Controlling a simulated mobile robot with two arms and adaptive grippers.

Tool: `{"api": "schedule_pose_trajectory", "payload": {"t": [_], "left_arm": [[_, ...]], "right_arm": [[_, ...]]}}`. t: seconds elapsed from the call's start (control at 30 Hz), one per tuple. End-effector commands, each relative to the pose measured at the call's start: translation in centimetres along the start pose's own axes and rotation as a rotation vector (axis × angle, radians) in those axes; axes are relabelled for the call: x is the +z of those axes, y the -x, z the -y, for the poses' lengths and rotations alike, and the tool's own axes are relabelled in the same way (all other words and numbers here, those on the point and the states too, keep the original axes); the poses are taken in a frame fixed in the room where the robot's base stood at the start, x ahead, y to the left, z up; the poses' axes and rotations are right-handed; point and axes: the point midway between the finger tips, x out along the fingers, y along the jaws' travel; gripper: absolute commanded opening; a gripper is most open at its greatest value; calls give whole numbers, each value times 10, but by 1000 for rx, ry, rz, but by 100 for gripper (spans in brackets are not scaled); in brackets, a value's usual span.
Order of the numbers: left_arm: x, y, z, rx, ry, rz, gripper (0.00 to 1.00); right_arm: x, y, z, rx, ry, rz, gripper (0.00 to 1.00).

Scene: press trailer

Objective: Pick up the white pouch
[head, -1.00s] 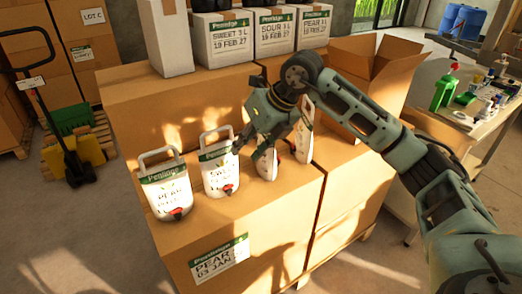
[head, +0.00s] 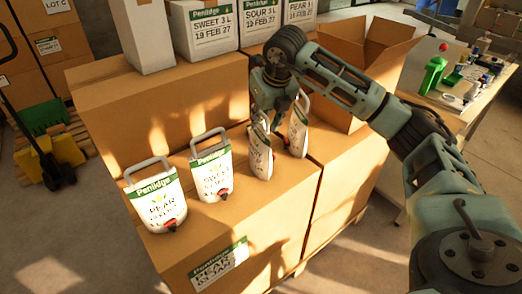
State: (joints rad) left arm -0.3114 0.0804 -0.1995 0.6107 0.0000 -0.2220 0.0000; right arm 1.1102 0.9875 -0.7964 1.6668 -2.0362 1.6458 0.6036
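Several white pouches with green bands and red taps stand in a row on a large carton (head: 235,222). The leftmost pouch (head: 157,203) reads PEAR, and the second pouch (head: 211,174) reads SWEET; both have grey loop handles. The third pouch (head: 260,155) and the fourth pouch (head: 298,132) are turned more side-on. My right gripper (head: 268,110) points down over the top of the third pouch and hides its handle. The fingers overlap the pouch top, so I cannot tell whether they touch or grip it. My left gripper is not in view.
Behind the pouches a higher carton (head: 160,95) carries white labelled boxes (head: 210,33). An open cardboard box (head: 355,65) stands right of the gripper. A table (head: 470,100) with a green bottle (head: 433,76) and small items is at the right. Floor is clear at lower left.

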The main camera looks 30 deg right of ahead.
Motion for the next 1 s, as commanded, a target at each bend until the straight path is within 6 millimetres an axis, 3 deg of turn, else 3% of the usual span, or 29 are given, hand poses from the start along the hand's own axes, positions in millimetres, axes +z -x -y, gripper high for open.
{"api": "schedule_pose_trajectory", "payload": {"t": [0.2, 0.43, 0.77, 1.0], "left_arm": [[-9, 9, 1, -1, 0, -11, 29], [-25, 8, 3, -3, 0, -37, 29], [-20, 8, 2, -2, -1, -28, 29], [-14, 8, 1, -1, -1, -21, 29]], "right_arm": [[0, -22, 0, 0, 1, -1, 29], [0, -24, 0, 0, 2, 1, 29], [0, -24, 0, 1, 2, 1, 0], [0, -24, -1, 2, 2, 1, 0]]}}
